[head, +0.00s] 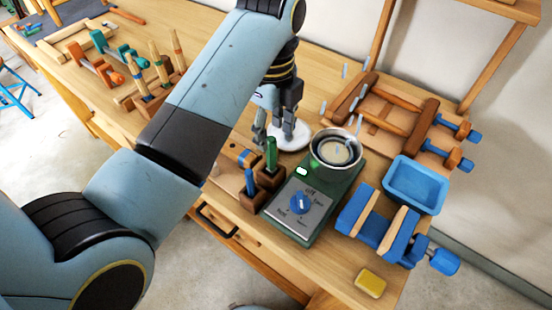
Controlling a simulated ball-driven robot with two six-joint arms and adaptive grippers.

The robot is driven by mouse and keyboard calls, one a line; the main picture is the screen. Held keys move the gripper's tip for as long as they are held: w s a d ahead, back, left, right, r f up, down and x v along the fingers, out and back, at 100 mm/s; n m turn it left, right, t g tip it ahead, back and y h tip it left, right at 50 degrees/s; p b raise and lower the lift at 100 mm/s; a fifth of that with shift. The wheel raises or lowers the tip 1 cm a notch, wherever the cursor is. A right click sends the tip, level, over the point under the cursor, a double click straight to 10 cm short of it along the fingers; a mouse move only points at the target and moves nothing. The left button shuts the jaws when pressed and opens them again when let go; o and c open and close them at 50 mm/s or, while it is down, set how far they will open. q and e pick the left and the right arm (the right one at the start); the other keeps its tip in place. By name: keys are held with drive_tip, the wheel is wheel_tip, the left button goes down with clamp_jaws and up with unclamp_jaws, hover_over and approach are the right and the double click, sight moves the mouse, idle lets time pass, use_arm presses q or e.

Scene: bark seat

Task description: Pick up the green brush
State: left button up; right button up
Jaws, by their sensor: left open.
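The green brush (271,152) appears as an upright green handle in a small brown wooden holder (268,182), left of the green scale. Its lower end is hidden in the holder. My left gripper (272,138) is open, pointing down, just behind and above the green handle, with its fingers apart. No object shows between the fingers, and I cannot tell whether a finger touches the handle. My right gripper is out of view.
A blue-handled tool (249,182) stands in the same holder. A white disc (291,138) lies behind the gripper. A blue tray (415,185) and blue clamp (385,228) are farther right.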

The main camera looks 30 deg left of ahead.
sight(273, 142)
use_arm(q)
wheel_tip(273, 142, down, 3)
drive_tip(key=shift+f, duration=0.15)
drive_tip(key=f, duration=0.3)
drive_tip(key=f+p, duration=0.1)
drive_tip(key=shift+w+a+f, duration=0.2)
drive_tip(key=shift+w+a, duration=0.05)
drive_tip(key=shift+a, duration=0.15)
drive_tip(key=shift+f, duration=0.4)
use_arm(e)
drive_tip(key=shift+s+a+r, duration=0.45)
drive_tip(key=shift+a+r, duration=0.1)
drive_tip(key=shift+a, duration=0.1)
use_arm(q)
drive_tip(key=shift+c, duration=0.3)
clamp_jaws()
